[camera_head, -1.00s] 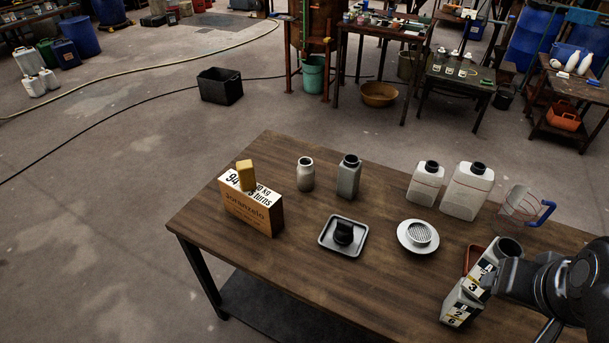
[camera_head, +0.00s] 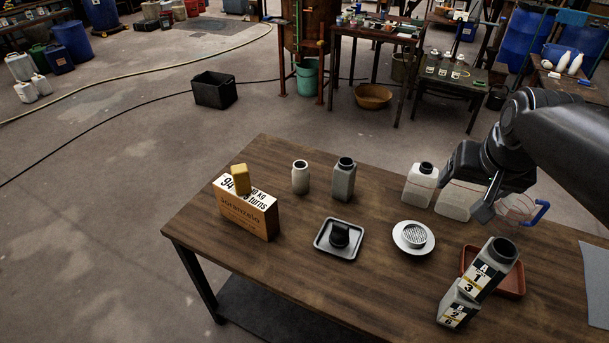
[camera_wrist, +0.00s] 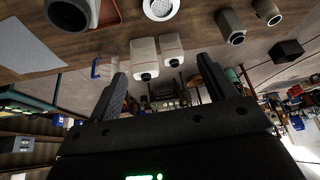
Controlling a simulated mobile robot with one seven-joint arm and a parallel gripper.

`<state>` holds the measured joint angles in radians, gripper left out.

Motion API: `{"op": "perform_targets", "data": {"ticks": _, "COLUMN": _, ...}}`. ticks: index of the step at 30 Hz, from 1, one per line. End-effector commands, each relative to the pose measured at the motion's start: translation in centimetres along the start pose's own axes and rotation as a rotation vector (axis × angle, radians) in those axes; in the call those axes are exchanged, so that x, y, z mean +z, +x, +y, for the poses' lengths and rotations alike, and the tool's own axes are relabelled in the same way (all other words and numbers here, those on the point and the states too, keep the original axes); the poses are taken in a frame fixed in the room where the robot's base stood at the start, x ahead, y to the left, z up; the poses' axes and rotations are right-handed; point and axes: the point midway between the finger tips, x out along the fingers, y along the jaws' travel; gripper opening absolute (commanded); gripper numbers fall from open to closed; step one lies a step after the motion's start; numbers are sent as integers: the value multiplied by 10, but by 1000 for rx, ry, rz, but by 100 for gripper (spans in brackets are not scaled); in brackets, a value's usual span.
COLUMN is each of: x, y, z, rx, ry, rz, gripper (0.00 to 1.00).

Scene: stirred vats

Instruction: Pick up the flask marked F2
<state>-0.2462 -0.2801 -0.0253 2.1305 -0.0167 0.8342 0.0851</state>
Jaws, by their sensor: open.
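I can read no F2 mark on any vessel. A grey bottle (camera_head: 344,180) and a small pale bottle (camera_head: 300,177) stand upright on the table. Two white jugs stand to their right, the smaller jug (camera_head: 418,187) and the larger jug (camera_head: 452,200), partly hidden by my arm. Small labelled flasks (camera_head: 443,70) on a far bench are too small to read. My gripper (camera_wrist: 162,82) is open and empty, above the table near the jugs.
A reddish tray (camera_head: 513,290), round strainer (camera_head: 413,238), square dish (camera_head: 322,250), boxed carton (camera_head: 246,213) and grey sheet (camera_head: 597,280) lie on the table.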

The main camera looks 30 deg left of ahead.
Motion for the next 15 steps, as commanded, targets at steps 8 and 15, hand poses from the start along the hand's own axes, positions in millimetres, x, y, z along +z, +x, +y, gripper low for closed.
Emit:
{"op": "perform_targets", "data": {"ticks": 8, "x": -73, "y": 59, "z": -68, "rx": -38, "ry": -74, "rz": -26, "gripper": 77}}
{"op": "perform_targets", "data": {"ticks": 15, "x": -116, "y": 122, "z": -141, "rx": -64, "ry": -139, "rz": -42, "gripper": 77}}
